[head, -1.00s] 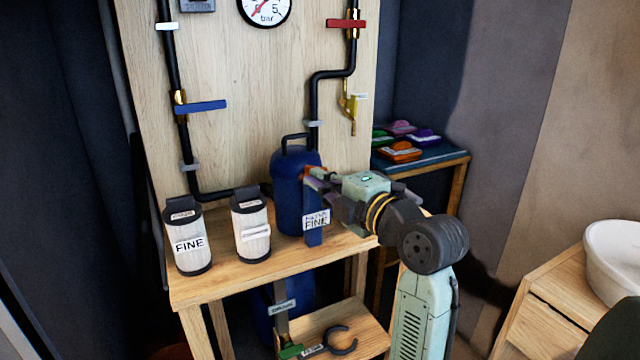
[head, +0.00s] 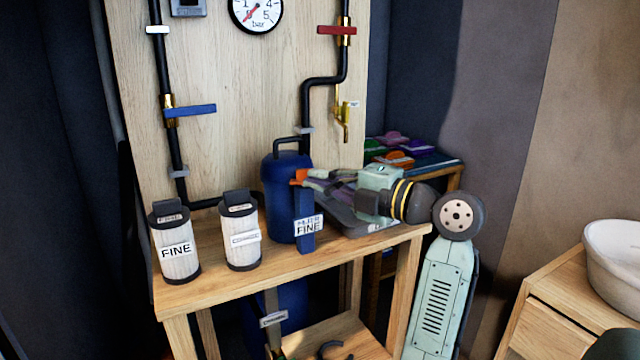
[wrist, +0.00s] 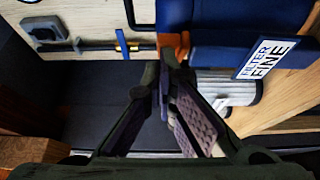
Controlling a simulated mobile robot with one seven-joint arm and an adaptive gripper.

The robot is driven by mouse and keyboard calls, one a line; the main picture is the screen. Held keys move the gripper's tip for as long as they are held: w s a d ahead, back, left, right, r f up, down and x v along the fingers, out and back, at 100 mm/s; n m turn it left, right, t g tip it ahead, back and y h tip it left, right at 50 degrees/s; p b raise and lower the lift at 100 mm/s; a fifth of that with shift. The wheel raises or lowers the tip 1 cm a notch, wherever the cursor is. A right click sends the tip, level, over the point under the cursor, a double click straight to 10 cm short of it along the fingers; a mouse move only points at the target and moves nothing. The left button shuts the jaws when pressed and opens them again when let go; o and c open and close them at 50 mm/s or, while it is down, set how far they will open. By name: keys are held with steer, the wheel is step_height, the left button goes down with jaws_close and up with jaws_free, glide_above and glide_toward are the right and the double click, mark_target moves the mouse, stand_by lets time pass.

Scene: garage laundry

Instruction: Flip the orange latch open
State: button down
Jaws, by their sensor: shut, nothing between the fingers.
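The orange latch (head: 299,177) is at the upper front of the blue filter housing (head: 280,213), which stands upright on the wooden bench and bears a "FILTER FINE" label (head: 308,226). In the wrist view the orange latch (wrist: 174,44) shows just past the fingertips, partly covered by them. My gripper (head: 310,181) reaches in from the right. Its fingers are shut with nothing between them, and their tips (wrist: 163,78) are at or very near the latch. I cannot tell whether they touch it. How far the latch is turned is unclear.
Two white filter cartridges (head: 178,250) (head: 240,238) stand on the bench (head: 290,272) left of the housing. A grey tray (head: 362,222) lies under my gripper. Pipes with a blue-handled valve (head: 190,110) and a red-handled valve (head: 337,30) run up the board behind.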

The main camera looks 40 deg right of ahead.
steer(key=shift+w+d+b, duration=0.1)
steer(key=shift+d+b, duration=0.6)
steer(key=shift+b, duration=0.4)
steer(key=shift+a, duration=0.1)
stand_by(1.3)
